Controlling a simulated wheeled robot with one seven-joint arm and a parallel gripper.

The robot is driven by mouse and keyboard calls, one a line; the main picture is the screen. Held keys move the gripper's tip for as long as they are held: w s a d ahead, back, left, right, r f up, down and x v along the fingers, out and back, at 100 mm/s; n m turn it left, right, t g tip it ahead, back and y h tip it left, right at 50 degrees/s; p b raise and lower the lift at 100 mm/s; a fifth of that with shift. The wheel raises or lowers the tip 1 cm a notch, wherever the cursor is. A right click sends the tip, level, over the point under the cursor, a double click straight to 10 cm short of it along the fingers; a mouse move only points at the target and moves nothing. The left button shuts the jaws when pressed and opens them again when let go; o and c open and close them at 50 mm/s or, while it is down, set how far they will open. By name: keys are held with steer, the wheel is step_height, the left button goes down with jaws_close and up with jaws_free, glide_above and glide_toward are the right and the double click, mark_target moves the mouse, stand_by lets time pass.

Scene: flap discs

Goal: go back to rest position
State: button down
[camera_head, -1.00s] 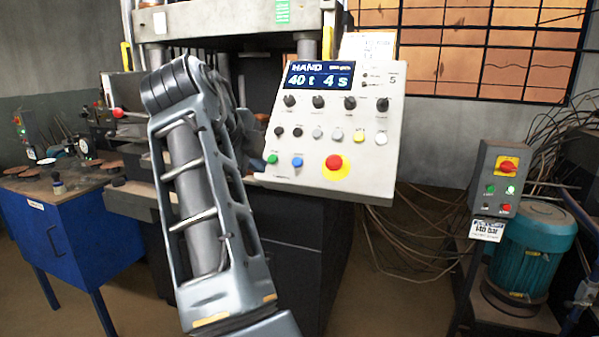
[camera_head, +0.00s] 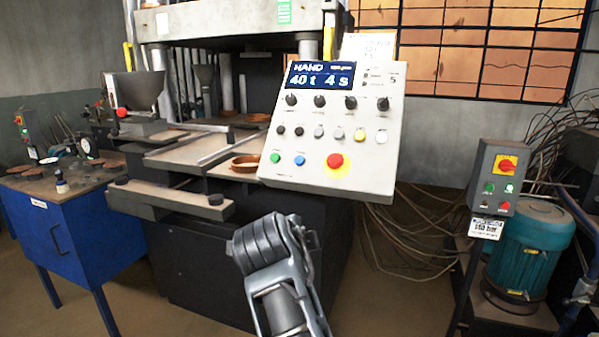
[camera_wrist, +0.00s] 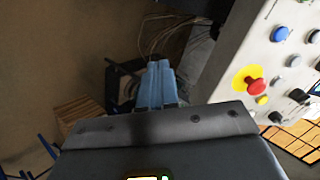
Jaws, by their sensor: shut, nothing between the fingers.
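My gripper (camera_wrist: 157,83) shows in the wrist view as two light-blue fingers side by side, shut with nothing between them. It points over the floor, apart from the control panel. In the head view only a folded part of my arm shows at the bottom middle, in front of the press; the fingers cannot be made out there. The control panel (camera_head: 331,145) reads "HAND 40 t 4 s" and has several knobs, coloured buttons and a red stop button. It also shows at the right of the wrist view (camera_wrist: 236,62).
The press's table (camera_head: 185,153) carries an orange-brown ring (camera_head: 245,163). A blue cabinet (camera_head: 75,231) with small parts on top stands left. A switch box (camera_head: 497,180), teal motor (camera_head: 530,250) and loose cables (camera_head: 420,215) are at right. Brown floor lies open at the lower left.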

steer(key=s+d+f+n, duration=0.4)
steer(key=s+d+f, duration=0.25)
steer(key=f, duration=0.35)
steer(key=s+d+f+n+t+y, duration=0.1)
steer(key=s+d+f+n+y, duration=0.3)
steer(key=s, duration=0.6)
steer(key=s+d+f+n+t+h, duration=0.1)
steer(key=s+d+f+n, duration=0.2)
steer(key=s+d+f, duration=0.5)
steer(key=s+d+r+n, duration=0.1)
steer(key=s+r+n, duration=0.1)
steer(key=s, duration=0.7)
steer(key=s+d+r+n, duration=0.1)
steer(key=s+r, duration=0.1)
steer(key=s, duration=0.6)
steer(key=s+r+n+t, duration=0.2)
steer(key=s+r, duration=1)
steer(key=s, duration=0.1)
steer(key=shift+d+r, duration=0.15)
steer(key=shift+d, duration=0.25)
